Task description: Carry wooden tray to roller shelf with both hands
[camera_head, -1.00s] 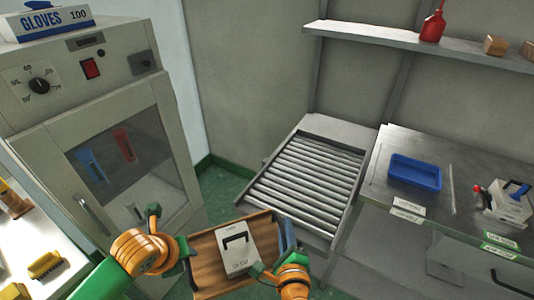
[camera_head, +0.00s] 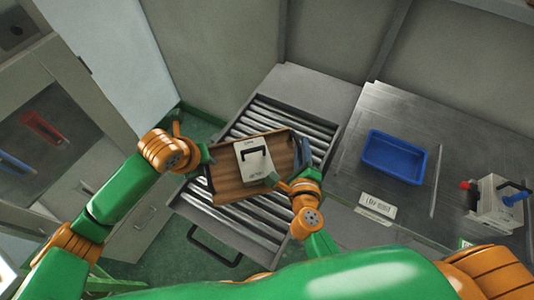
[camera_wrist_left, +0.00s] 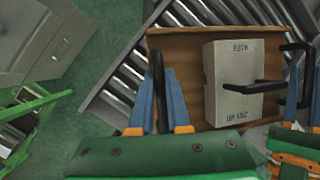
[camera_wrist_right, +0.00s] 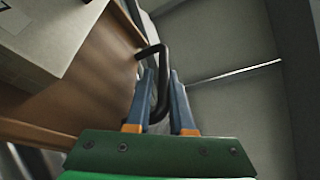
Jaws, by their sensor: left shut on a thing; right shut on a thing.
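The wooden tray (camera_head: 228,184) is over the roller shelf (camera_head: 308,118), slightly turned to its rollers; I cannot tell whether it touches them. A pale box with a black handle (camera_head: 246,152) lies in the tray. My left gripper (camera_head: 205,156) is at the tray's left end. In the left wrist view its blue fingers (camera_wrist_left: 160,105) are shut on a black tray handle (camera_wrist_left: 158,80). My right gripper (camera_head: 288,180) is at the tray's right end. In the right wrist view its fingers (camera_wrist_right: 163,105) are shut around the other black tray handle (camera_wrist_right: 152,50).
A steel table with a blue bin (camera_head: 394,157) and a white box (camera_head: 492,203) stands right of the shelf. A cabinet (camera_head: 60,110) with a glass door is on the left. A dark handle (camera_head: 214,250) shows at the shelf's near end. Green floor shows at left.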

